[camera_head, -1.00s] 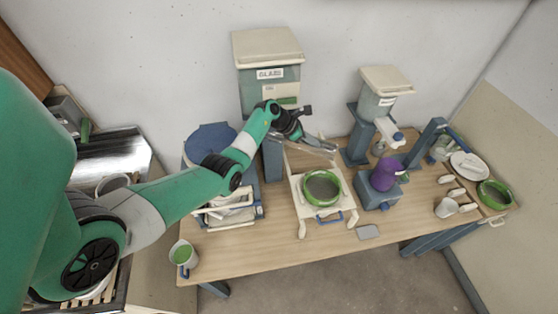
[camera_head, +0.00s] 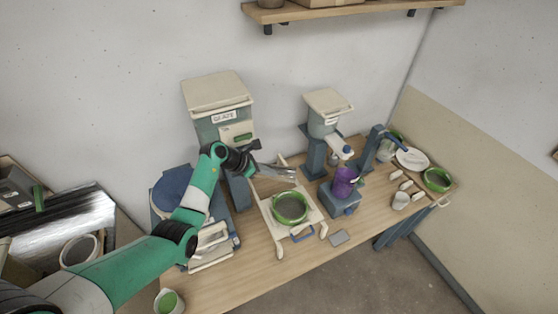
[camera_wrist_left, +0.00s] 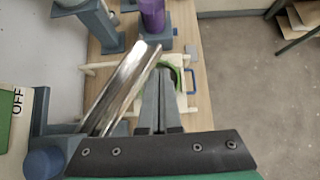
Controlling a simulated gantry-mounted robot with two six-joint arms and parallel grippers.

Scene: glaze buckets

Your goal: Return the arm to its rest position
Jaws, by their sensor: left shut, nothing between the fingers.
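My left arm, green with dark joints, comes in from the lower left in the head view and reaches over the table. My left gripper (camera_head: 262,171) is in front of the grey glaze dispenser with a beige lid (camera_head: 221,126). In the left wrist view my left gripper (camera_wrist_left: 163,75) is shut and empty, its grey fingers side by side. A shiny metal chute (camera_wrist_left: 122,85) runs close beside it on the left; I cannot tell whether they touch. Below the fingers, a green-rimmed sieve (camera_head: 291,209) rests on a beige frame. My right gripper is not in view.
A second dispenser (camera_head: 327,115) stands to the right, with a purple cup (camera_head: 344,182) on a blue-grey base beneath it. A blue round lid (camera_head: 172,191) lies at left. A white plate (camera_head: 411,159) and another green-rimmed sieve (camera_head: 437,180) are at the far right.

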